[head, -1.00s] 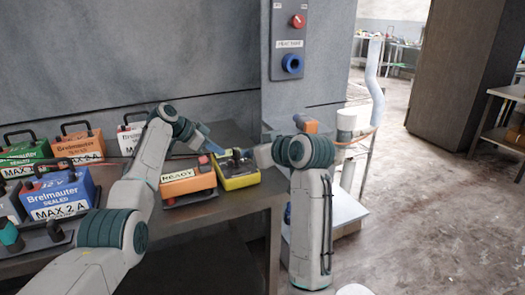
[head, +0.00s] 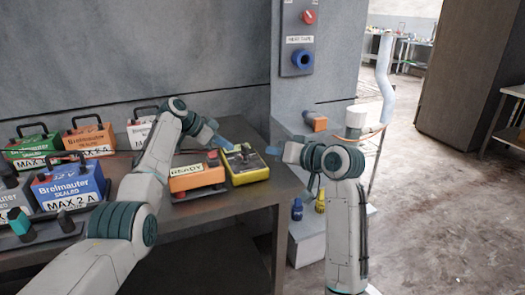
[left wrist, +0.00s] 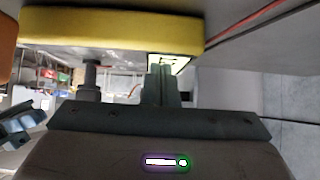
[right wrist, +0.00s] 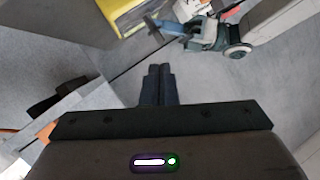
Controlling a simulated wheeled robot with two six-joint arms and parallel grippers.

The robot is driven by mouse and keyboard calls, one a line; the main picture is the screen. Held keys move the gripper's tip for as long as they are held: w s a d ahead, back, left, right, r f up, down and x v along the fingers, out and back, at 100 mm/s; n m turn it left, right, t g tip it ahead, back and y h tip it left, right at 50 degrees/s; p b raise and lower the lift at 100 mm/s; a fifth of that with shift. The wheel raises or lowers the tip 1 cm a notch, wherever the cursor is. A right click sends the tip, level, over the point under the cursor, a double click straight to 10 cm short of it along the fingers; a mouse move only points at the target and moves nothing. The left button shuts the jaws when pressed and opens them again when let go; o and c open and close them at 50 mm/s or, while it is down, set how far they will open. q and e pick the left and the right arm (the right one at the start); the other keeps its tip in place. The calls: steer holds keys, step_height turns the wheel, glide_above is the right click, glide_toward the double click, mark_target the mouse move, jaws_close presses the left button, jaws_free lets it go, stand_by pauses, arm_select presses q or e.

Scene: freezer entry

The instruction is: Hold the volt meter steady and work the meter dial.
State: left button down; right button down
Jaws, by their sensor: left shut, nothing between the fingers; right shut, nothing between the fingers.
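The volt meter appears to be the yellow-cased box (head: 250,177) with a grey top and dark knobs, at the right end of the bench. Which knob is the meter dial is too small to tell. My left gripper (head: 222,142) is shut and empty behind the meter's far edge. In the left wrist view its fingers (left wrist: 162,84) point at the yellow case (left wrist: 110,36), a pale label beside their tips. My right gripper (head: 272,150) is shut and empty just right of the meter, apparently apart from it. In the right wrist view its fingers (right wrist: 158,84) are clear of the yellow case (right wrist: 128,12).
An orange READY box (head: 196,178) sits directly left of the meter. Blue (head: 68,188), green (head: 32,150) and orange (head: 90,140) batteries fill the left of the bench (head: 200,215). A wall panel (head: 298,40) with red and blue knobs stands behind. Floor at right is open.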

mark_target(244, 152)
steer(key=d+f+m+y, duration=0.1)
steer(key=d+m, duration=0.1)
steer(key=m, duration=0.1)
steer(key=w+d+f+m+y, duration=0.1)
steer(key=d+m, duration=0.1)
steer(key=m, duration=0.1)
steer(key=d+f+m+y, duration=0.1)
steer(key=d+m, duration=0.1)
steer(key=m, duration=0.1)
steer(key=shift+w+f+t, duration=0.3)
steer(key=shift+w+t, duration=0.1)
steer(key=shift+w+d+f+m, duration=0.15)
steer(key=shift+d+m, duration=0.3)
steer(key=shift+m, duration=0.45)
steer(key=shift+w+a, duration=0.1)
steer(key=shift+w, duration=0.05)
steer(key=x, duration=0.9)
steer(key=shift+w+a+r, duration=0.15)
steer(key=shift+a+r, duration=0.05)
steer(key=shift+r, duration=0.1)
steer(key=shift+s+a, duration=0.35)
steer(key=shift+a, duration=0.2)
steer(key=shift+s+a, duration=0.35)
steer(key=shift+a, duration=0.2)
steer(key=shift+s+a+f, duration=0.1)
steer(key=shift+s+a, duration=0.25)
steer(key=shift+a, duration=0.25)
